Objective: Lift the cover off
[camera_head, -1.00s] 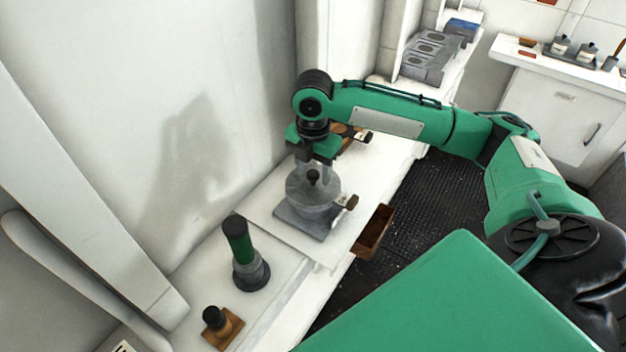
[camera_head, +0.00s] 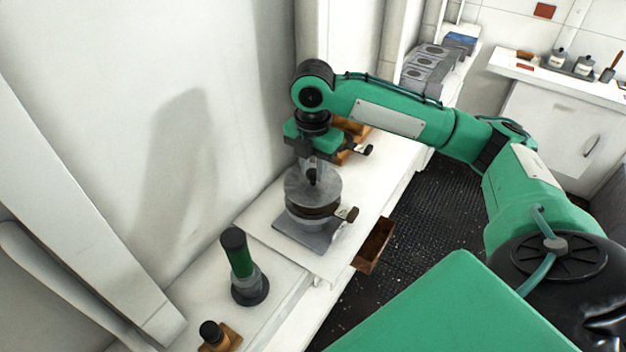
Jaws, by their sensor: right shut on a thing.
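The cover (camera_head: 327,189) is a round grey metal lid with a dark knob on top. It sits level over a round grey pot (camera_head: 312,220) on a square grey base plate (camera_head: 296,238). A dark brown band shows between the cover and the pot, so the cover is raised a little. My right gripper (camera_head: 313,174) points down from above and is shut on the cover at its knob; the fingers partly hide the knob. My left gripper is not in view.
A green-handled tool (camera_head: 239,262) stands upright in front, with a dark-knobbed wooden block (camera_head: 218,337) nearer. An orange-brown object (camera_head: 352,130) lies behind my gripper. An open brown drawer (camera_head: 374,246) juts from the counter. The wall is close on the left.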

